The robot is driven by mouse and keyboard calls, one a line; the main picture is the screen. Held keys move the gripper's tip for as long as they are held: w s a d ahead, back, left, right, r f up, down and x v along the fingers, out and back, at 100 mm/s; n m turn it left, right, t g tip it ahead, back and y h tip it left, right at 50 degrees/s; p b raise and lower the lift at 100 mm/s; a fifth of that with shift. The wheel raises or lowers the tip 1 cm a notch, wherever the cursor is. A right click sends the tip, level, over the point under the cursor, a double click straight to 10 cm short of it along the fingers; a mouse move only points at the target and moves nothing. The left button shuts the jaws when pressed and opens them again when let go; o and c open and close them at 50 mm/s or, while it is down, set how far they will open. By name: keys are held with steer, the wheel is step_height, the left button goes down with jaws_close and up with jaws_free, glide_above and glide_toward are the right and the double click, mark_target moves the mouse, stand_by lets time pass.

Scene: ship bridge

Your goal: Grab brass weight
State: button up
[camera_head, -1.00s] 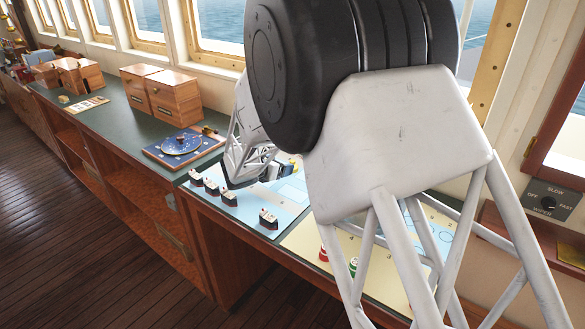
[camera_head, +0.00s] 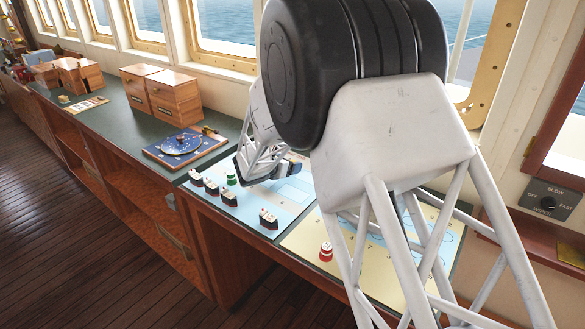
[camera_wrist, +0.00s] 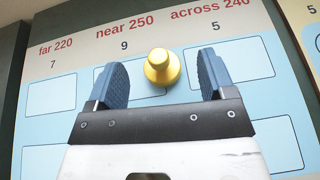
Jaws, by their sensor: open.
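The brass weight (camera_wrist: 161,68) is a small gold knob with a round top. In the wrist view it stands on a printed blue chart (camera_wrist: 110,162), at the right edge of the box under "near 250". My gripper (camera_wrist: 161,77) is open, with one blue finger on each side of the weight. A gap shows between the weight and each finger, and nothing is held. In the head view my gripper (camera_head: 255,175) is low over the blue chart, and the weight cannot be made out there.
Several small ship models (camera_head: 211,187) line the chart's front edge. A green piece (camera_head: 231,179) stands by them. A red piece (camera_head: 326,251) stands on a cream chart (camera_head: 300,245). A blue disc board (camera_head: 182,146) and wooden boxes (camera_head: 172,97) are to the left.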

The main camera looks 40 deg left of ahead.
mark_target(293, 160)
steer(key=shift+x, duration=1.5)
steer(key=shift+r, duration=0.1)
steer(key=shift+c, duration=0.2)
steer(key=c, duration=1.1)
steer(key=shift+r, duration=0.2)
steer(key=shift+r, duration=1.5)
steer(key=s+d, duration=0.3)
steer(key=d, duration=0.1)
steer(key=s+d+r, duration=0.1)
steer(key=s+d, duration=0.2)
steer(key=s, duration=0.1)
steer(key=s+d, duration=0.4)
steer(key=shift+d+r, duration=0.3)
